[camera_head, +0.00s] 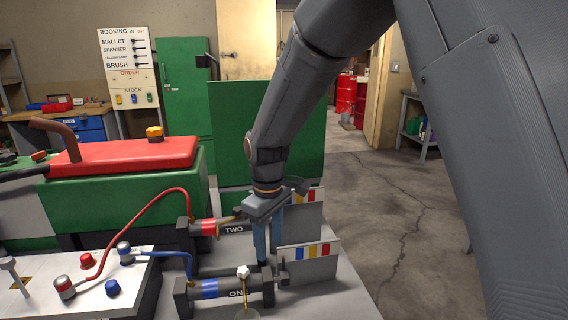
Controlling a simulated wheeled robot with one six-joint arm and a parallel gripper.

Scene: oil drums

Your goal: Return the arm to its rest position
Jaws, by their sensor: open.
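My arm reaches down from the top of the view, and my gripper (267,240) points down over the grey bench. Its two blue fingers are apart, with nothing seen between them. They are close to the right ends of two dark cylinders. The cylinder marked TWO (232,229), with a red band, lies behind and left of the fingers. The cylinder marked ONE (236,293), with a blue band, lies in front of them. I cannot tell whether the fingers touch anything. My arm hides part of the green casing behind.
Striped plates (308,251) stand right of the cylinders. A red and a blue cable run from a white terminal box (100,285). A red-topped green machine (125,185) stands at left. Open cracked floor (400,220) lies to the right. Red drums (346,94) stand beyond a doorway.

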